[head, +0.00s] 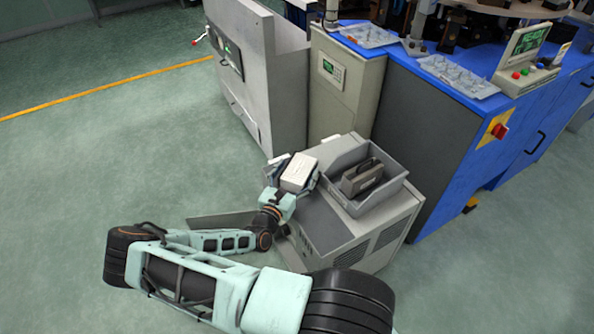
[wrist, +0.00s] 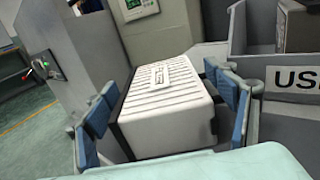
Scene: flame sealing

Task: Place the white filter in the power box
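The white filter (head: 299,172) is a ribbed, box-shaped block. In the wrist view the filter (wrist: 165,105) lies between the two blue-padded fingers of my gripper (wrist: 165,112), which is shut on it along both sides.
A grey bin (head: 398,186) holding dark filter-like blocks (head: 363,178) stands on the cabinet; its label, partly visible in the wrist view, begins "US" (wrist: 287,78). Tall grey cabinets (head: 270,80) and a blue workbench (head: 440,130) stand behind. Floor at left is clear.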

